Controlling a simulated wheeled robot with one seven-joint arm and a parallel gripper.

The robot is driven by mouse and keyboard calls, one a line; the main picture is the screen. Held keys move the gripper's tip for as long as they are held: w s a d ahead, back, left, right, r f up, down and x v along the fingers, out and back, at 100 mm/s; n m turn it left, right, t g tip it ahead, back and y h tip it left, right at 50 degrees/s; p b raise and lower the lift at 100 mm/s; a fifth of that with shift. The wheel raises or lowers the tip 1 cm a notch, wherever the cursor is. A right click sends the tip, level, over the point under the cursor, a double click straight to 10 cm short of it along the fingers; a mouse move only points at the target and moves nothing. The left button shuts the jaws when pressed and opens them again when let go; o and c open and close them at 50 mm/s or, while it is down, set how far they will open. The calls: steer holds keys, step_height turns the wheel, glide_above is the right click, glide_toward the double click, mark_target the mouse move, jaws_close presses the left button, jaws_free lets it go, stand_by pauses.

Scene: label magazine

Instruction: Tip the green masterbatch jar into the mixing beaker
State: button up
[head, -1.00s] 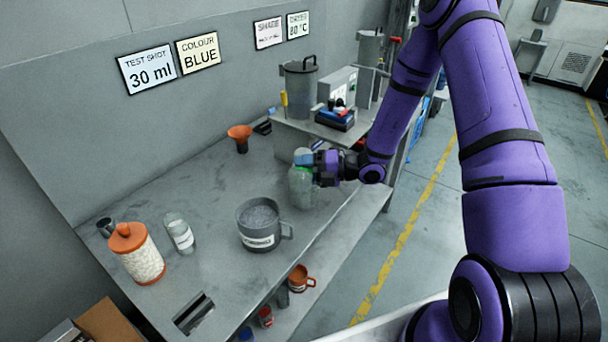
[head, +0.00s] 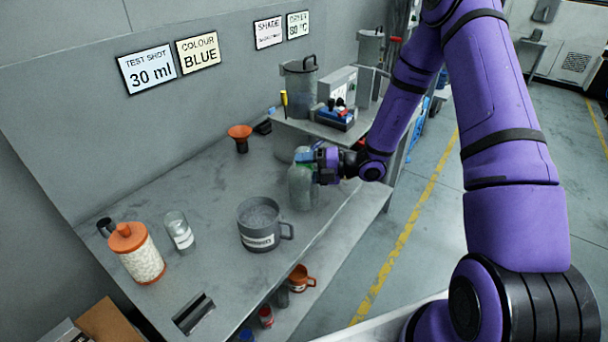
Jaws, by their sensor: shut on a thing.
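The green jar (head: 302,190) is a translucent, pale green bottle shape near the right end of the bench. My gripper (head: 312,160) is shut on its upper part from the right. The jar looks upright; I cannot tell whether its base touches the bench. The mixing beaker (head: 252,236) is a grey, handled vessel with a white label, left of and nearer than the jar. It holds greyish contents. My fingers partly hide the jar's top.
An orange-lidded jar of white pellets (head: 140,258) and a clear labelled jar (head: 179,232) stand at left. An orange funnel (head: 240,136) is at the back. A raised shelf with equipment (head: 335,118) stands behind my gripper. Signs (head: 148,69) read 30 ml and BLUE.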

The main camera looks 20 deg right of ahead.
steer(key=shift+w+d+r+m, duration=0.15)
steer(key=shift+w+r+m, duration=0.15)
steer(key=shift+r+m, duration=0.5)
stand_by(1.7)
steer(key=shift+f, duration=0.25)
stand_by(0.6)
steer(key=shift+s+a+f+n, duration=0.25)
steer(key=shift+f+n, duration=0.2)
steer(key=shift+n, duration=0.15)
steer(key=shift+s+f+n, duration=0.15)
steer(key=shift+f+n, duration=0.35)
steer(key=shift+n, duration=0.3)
